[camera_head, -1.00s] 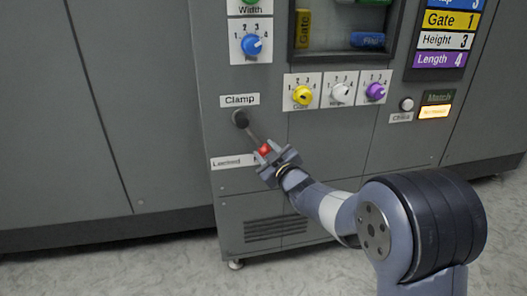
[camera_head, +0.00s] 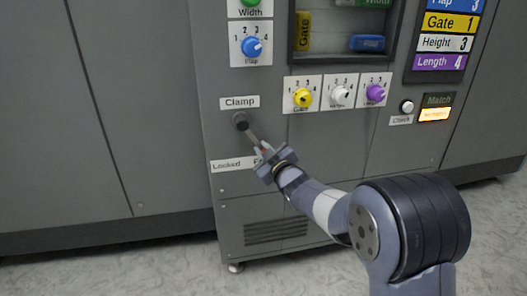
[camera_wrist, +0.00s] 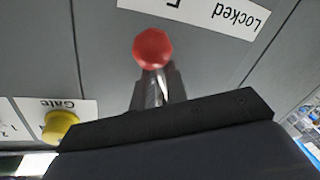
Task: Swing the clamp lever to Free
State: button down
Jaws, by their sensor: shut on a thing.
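The clamp lever (camera_head: 253,134) is a thin rod running down and to the right from a dark round pivot (camera_head: 240,121) under the "Clamp" label (camera_head: 240,103). Its red knob (camera_wrist: 153,47) shows clearly in the wrist view, just beyond the fingers. My gripper (camera_head: 267,152) is shut on the lever at its knob end, and mostly hides the knob in the head view. A label strip reading "Locked" (camera_head: 230,165) lies below the lever, also seen upside down in the wrist view (camera_wrist: 235,14). The strip's right part is hidden behind my gripper in the head view.
Yellow (camera_head: 302,97), white (camera_head: 340,95) and purple (camera_head: 375,93) dials sit above and right of my gripper. A white check button (camera_head: 406,107) and a lit orange indicator (camera_head: 434,114) are further right. The lower cabinet front is bare except for a vent grille (camera_head: 276,231).

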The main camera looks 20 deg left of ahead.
jog(key=shift+f, duration=0.2)
jog(key=shift+w+d+r+n, duration=0.1)
jog(key=shift+w+d+n, duration=0.05)
jog(key=shift+d+n, duration=0.15)
jog(key=c, duration=1.4)
grip_release()
